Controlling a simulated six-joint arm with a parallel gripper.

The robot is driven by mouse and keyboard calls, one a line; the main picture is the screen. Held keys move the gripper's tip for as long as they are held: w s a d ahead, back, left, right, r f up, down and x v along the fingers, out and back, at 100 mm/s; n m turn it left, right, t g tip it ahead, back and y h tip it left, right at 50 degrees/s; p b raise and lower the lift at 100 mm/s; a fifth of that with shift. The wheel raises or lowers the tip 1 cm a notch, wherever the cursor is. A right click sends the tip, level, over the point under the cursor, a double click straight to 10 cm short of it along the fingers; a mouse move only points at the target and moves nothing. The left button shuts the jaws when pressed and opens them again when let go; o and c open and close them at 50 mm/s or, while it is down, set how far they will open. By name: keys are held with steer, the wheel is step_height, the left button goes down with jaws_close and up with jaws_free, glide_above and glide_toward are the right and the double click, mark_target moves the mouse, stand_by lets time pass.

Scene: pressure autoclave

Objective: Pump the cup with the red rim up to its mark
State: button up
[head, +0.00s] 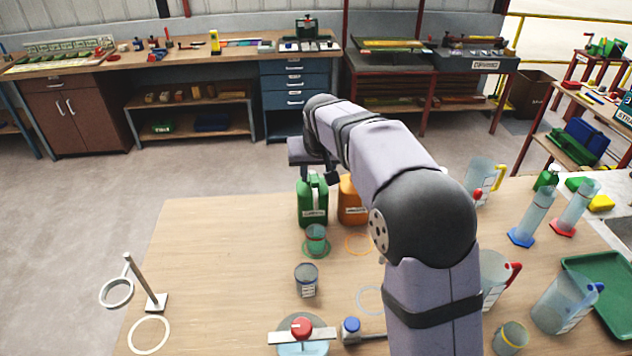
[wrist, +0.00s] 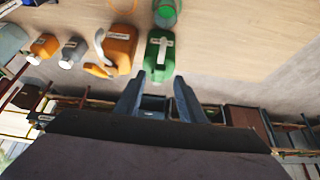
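The cup (wrist: 166,12) is cut off at the top of the wrist view. My gripper (head: 318,178) is above the green canister, pointing down. In the wrist view its two fingers (wrist: 160,80) are apart, with the green canister (wrist: 158,52) beyond and between the tips. No contact is clear. Any mark on the cup is too small to see.
An orange canister (head: 351,202) stands close right of the green one. A grey labelled can (head: 306,281) and a red-knobbed vessel (head: 302,330) are nearer. Jugs, cylinders and a green tray (head: 612,285) crowd the right.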

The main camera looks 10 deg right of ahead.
steer(key=shift+s+r, duration=0.2)
steer(key=shift+r, duration=0.25)
steer(key=shift+c, duration=0.2)
